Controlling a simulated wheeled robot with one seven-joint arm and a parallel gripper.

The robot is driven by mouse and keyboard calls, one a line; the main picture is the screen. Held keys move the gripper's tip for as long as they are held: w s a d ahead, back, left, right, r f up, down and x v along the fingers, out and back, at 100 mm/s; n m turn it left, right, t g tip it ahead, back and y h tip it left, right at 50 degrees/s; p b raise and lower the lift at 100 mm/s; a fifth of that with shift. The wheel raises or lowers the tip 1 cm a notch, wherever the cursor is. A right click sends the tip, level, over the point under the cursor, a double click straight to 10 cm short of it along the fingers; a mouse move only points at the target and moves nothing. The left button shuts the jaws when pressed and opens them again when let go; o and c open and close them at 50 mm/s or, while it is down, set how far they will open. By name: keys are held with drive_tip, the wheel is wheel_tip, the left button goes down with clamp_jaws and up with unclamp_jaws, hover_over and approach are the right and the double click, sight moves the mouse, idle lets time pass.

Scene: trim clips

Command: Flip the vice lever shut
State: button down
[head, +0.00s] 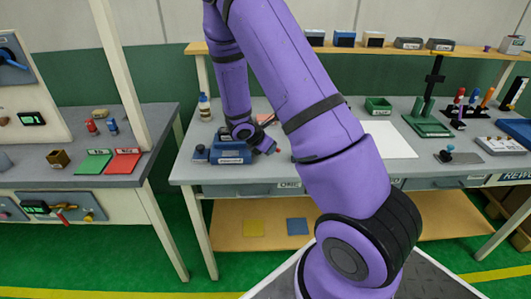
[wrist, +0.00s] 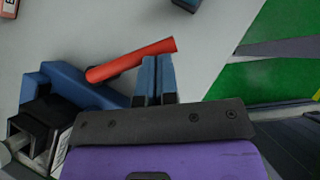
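The blue vice (head: 230,153) sits on the middle workbench near its front left. In the wrist view the vice (wrist: 75,92) is at the left, with a dark block and pale round end at its lower left. Its red lever (wrist: 130,60) slants up to the right from the vice body. My gripper (wrist: 158,62) has its two blue-tipped fingers side by side, with nothing visible between them. The fingertips are right by the lever's free end; I cannot tell if they touch. In the head view my gripper (head: 268,146) is at the vice's right side, partly hidden by my arm.
The workbench (head: 205,175) has its front edge close to the vice. A bottle (head: 204,107) stands behind the vice, and a white sheet (head: 388,140) lies to the right. A green bin (head: 378,106) and green stand (head: 430,122) are farther back.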

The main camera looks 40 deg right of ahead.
drive_tip(key=shift+d, duration=1.6)
